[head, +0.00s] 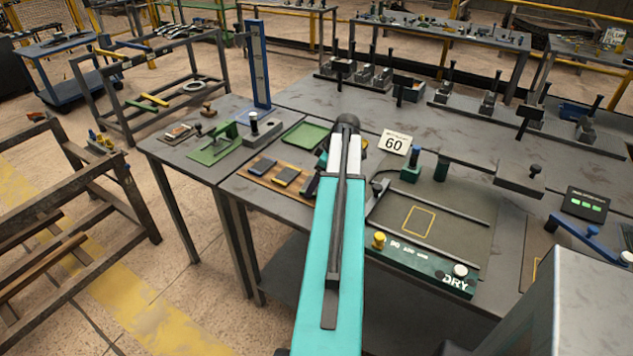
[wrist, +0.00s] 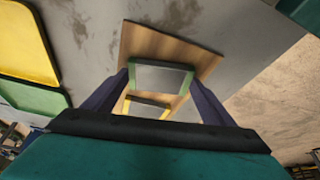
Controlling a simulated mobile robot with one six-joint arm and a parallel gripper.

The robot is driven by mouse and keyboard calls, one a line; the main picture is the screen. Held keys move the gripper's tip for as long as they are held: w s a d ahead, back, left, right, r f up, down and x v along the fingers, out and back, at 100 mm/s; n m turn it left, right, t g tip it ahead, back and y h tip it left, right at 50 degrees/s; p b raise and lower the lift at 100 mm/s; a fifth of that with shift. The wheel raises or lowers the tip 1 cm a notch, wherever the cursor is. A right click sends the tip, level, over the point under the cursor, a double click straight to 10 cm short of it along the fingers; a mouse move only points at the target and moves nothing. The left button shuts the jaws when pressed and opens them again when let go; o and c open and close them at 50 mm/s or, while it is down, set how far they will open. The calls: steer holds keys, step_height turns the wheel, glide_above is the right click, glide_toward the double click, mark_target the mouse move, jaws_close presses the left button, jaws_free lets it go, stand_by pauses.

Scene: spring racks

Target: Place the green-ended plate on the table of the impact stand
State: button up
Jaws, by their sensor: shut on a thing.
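The green-ended plate, grey with green ends, lies between the two fingers of my gripper (wrist: 160,78) in the wrist view; its grey face (wrist: 160,76) shows. My gripper is shut on it. It is over the wooden board (wrist: 193,55); I cannot tell if it still touches the board. A yellow-ended plate (wrist: 147,108) is beside it on the board. A stand with a tall blue column (head: 259,65), likely the impact stand, is at the back left of the board, apart from my gripper.
In the head view the wooden board (head: 245,175) holds dark plates. A green tray (head: 307,133) lies behind it. A green clamp (head: 215,145) and a white-knobbed block (head: 264,129) stand near the column. A "60" sign (head: 394,142) and a "DRY" fixture (head: 425,262) are to the right.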

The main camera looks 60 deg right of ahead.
steer(key=shift+r+b, duration=0.65)
steer(key=shift+r, duration=0.95)
steer(key=s+a+b, duration=0.1)
steer(key=s+a, duration=0.1)
steer(key=a, duration=0.2)
steer(key=s+a+b, duration=0.1)
steer(key=s+a, duration=0.2)
steer(key=a, duration=0.1)
steer(key=s+a+r+b, duration=0.1)
steer(key=s+a, duration=0.2)
steer(key=shift+a+r+b, duration=0.1)
steer(key=shift+a+b, duration=0.2)
steer(key=shift+a, duration=0.1)
steer(key=shift+s+a+r+b, duration=0.25)
steer(key=shift+s+a+b, duration=0.2)
steer(key=shift+a, duration=0.25)
